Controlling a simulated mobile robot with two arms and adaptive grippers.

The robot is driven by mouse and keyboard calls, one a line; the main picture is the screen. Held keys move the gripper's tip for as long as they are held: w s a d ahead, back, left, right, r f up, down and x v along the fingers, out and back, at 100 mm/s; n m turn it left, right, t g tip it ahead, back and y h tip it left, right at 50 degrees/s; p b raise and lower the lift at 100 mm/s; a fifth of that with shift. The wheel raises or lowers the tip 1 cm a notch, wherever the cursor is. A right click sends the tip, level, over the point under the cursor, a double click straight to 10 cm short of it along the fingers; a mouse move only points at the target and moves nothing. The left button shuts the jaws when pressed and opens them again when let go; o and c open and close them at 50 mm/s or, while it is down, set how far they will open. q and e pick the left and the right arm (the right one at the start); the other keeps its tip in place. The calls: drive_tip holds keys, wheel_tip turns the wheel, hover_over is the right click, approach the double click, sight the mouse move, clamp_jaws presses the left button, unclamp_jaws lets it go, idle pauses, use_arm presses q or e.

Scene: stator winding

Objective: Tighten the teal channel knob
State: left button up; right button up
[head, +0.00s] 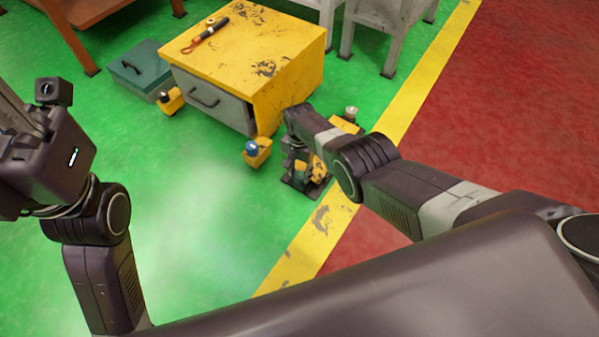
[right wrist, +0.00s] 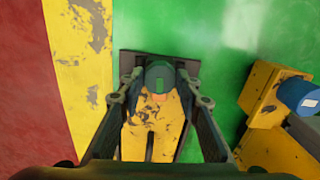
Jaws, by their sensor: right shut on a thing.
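The teal knob (right wrist: 159,76) sits on top of a worn yellow fixture (right wrist: 152,128) with a dark base plate (right wrist: 126,62). My right gripper (right wrist: 160,84) is closed around the knob, one finger on each side. In the head view the right gripper (head: 299,160) reaches down over the same yellow fixture (head: 319,170); the knob is mostly hidden there. My left arm's wrist stands at the left edge of the head view, away from the fixture. Its fingertips cannot be made out.
A yellow unit with a blue knob (head: 251,147) stands left of the fixture; another with a pale knob (head: 351,111) is behind. A yellow cabinet (head: 262,50) with a grey drawer and a teal box (head: 135,68) stand farther back. Green floor is clear in front.

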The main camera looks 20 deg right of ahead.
sight(300, 175)
drive_tip(key=shift+w+r, duration=0.1)
drive_tip(key=shift+r, duration=0.05)
drive_tip(key=o, duration=0.8)
drive_tip(key=shift+o, duration=1.1)
drive_tip(key=shift+d+r, duration=0.1)
drive_tip(key=shift+o, duration=0.5)
wheel_tip(300, 175, up, 12)
